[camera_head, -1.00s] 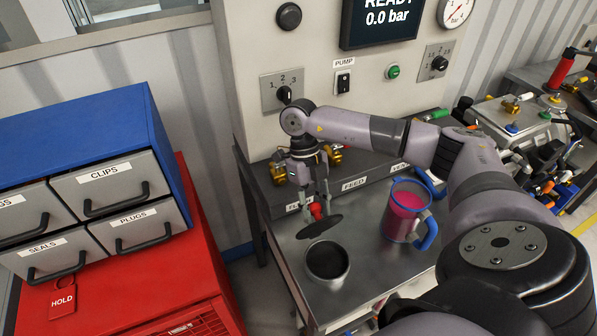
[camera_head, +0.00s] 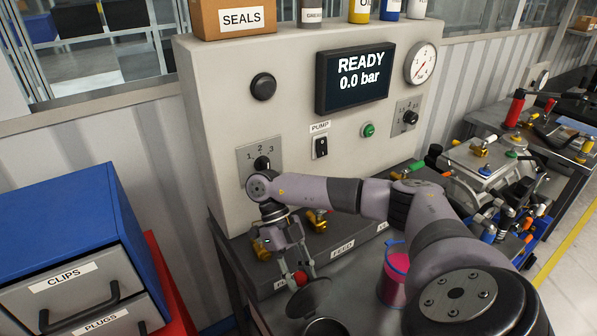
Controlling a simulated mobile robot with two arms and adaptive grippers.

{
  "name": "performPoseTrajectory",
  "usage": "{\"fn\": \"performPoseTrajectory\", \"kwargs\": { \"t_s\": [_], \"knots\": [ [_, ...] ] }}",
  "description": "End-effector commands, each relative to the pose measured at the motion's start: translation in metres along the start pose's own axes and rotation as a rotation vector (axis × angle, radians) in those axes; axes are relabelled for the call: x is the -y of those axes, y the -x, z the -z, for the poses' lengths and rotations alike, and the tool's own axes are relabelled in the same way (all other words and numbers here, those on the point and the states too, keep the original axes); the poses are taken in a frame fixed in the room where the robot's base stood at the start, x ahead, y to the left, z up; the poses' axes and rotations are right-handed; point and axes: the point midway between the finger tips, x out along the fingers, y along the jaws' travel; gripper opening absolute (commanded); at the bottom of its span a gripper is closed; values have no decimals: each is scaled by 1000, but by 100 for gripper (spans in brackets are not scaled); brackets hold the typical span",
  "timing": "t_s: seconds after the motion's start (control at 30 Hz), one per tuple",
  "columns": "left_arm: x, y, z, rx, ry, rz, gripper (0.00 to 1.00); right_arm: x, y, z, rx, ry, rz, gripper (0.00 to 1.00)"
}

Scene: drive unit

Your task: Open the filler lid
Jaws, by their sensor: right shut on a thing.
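The filler lid (camera_head: 309,299) is a dark round disc with a red knob (camera_head: 300,278), low in the head view. My right gripper (camera_head: 299,276) is shut on the red knob. The lid stands tilted up behind the round filler neck (camera_head: 326,328), away from its mouth. The neck is cut off by the bottom edge of the picture, so its inside barely shows. My left gripper is not in view.
A jug with pink liquid (camera_head: 394,278) stands right of the lid, partly behind my right arm. Behind rises the grey panel with the display (camera_head: 355,77) and a pump switch (camera_head: 320,146). Brass valves (camera_head: 316,220) line the bench's back. Blue drawers (camera_head: 75,240) stand at left.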

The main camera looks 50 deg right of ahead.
Motion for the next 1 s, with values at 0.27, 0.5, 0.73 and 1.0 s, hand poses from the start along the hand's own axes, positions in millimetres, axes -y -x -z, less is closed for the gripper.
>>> {"fn": "performPoseTrajectory", "kwargs": {
  "t_s": [0.27, 0.5, 0.73, 1.0],
  "knots": [
    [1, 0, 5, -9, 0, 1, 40, 0, 0, 2, -7, 3, 1, 40],
    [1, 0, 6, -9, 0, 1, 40, 0, -1, 1, -6, 2, 1, 49],
    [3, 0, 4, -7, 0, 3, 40, 0, 1, 1, -5, 2, 1, 49],
    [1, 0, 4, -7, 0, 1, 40, 0, 31, 0, 0, 2, 1, 49]
  ]
}}
